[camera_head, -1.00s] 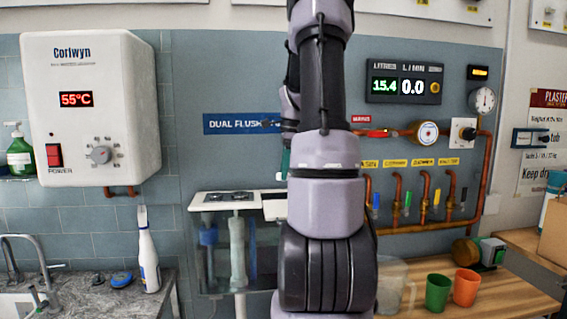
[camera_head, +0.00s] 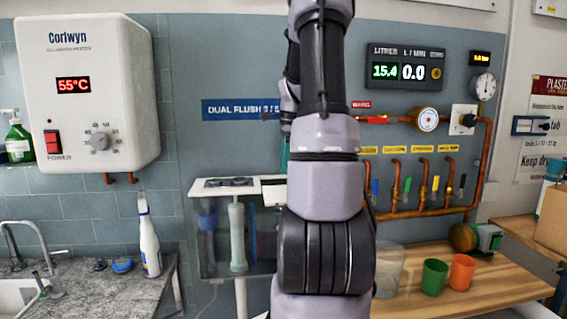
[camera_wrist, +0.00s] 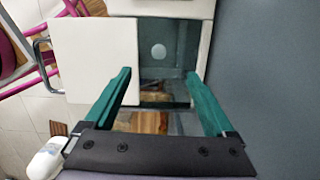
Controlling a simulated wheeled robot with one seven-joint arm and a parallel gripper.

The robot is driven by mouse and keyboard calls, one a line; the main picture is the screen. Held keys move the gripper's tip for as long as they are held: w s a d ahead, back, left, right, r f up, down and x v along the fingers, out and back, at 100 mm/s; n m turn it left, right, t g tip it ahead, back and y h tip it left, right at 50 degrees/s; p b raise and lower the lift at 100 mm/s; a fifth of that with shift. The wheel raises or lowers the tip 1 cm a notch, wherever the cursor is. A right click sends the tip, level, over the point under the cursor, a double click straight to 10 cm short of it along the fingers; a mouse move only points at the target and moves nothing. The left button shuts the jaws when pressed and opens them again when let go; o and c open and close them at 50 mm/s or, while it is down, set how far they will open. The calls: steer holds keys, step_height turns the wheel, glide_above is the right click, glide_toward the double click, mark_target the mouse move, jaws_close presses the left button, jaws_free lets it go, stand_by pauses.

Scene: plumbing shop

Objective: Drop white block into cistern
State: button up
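The cistern (camera_head: 208,262) is a clear-walled tank on the wall, with a white top and upright blue and pale cylinders inside. In the wrist view its white lid (camera_wrist: 95,60) lies left of a dark opening, with a pale round spot inside. My gripper (camera_wrist: 157,76) is open, its two green fingers apart over this opening, with nothing seen between them. In the head view my arm hides most of the gripper; only a bit of green (camera_head: 284,156) shows above the cistern's right part. I cannot make out a white block in either view.
A white water heater (camera_head: 85,95) hangs at left above a sink counter with a spray bottle (camera_head: 149,245). At right, copper pipes with valves (camera_head: 420,210) run above a wooden bench with a jug (camera_head: 389,270), a green cup (camera_head: 434,277) and an orange cup (camera_head: 461,272).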

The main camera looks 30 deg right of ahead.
step_height(320, 180, up, 11)
steer(key=d, duration=0.1)
steer(key=shift+s+d+f, duration=0.15)
steer(key=shift+s+d, duration=0.1)
steer(key=shift+s, duration=0.15)
stand_by(0.6)
steer(key=s+a+r+n+t, duration=0.25)
steer(key=a+n, duration=0.25)
steer(key=a, duration=0.3)
steer(key=s+a+r+n+t, duration=0.15)
steer(key=s+a+n, duration=0.3)
steer(key=a, duration=0.45)
steer(key=s+a+f+n+t, duration=0.2)
steer(key=s+a+n, duration=0.8)
steer(key=shift+a, duration=0.1)
